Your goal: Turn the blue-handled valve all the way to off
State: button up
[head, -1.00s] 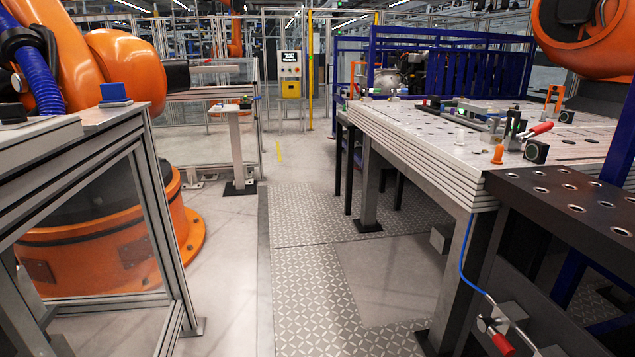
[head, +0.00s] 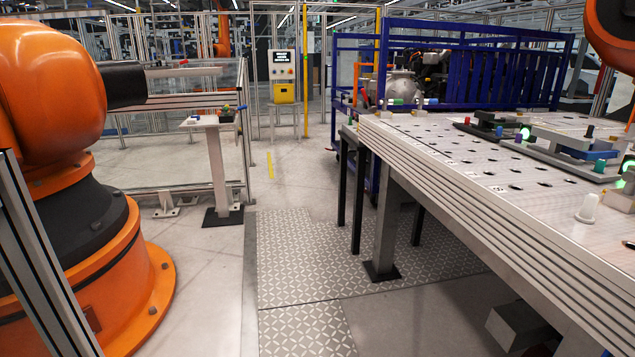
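I cannot pick out the blue-handled valve for certain. A small blue part (head: 242,107) shows beside a dark fitting at the top of the pale post stand (head: 216,165), left of the walkway; it is too small to tell if it is a handle. Small blue and green parts (head: 425,101) also show by a rounded grey metal body (head: 400,88) at the far end of the right-hand table. My gripper is not in view.
The patterned floor plates (head: 305,250) and grey floor ahead are clear. An orange robot arm (head: 55,90) on a round base stands close on the left. The perforated metal table (head: 480,165) runs along the right. A yellow-fronted control stand (head: 284,92) is at the back.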

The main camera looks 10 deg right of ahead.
aim_at(421, 102)
jog(key=i+z, duration=0.1)
jog(key=i, duration=0.85)
jog(key=i+j, duration=0.2)
jog(key=i, duration=0.7)
jog(key=i+j+z, duration=0.1)
jog(key=i+z, duration=0.25)
jog(key=i, duration=0.15)
jog(key=i+j+z, duration=0.2)
jog(key=i+z, duration=0.15)
jog(key=i+j, duration=0.05)
jog(key=i, duration=0.05)
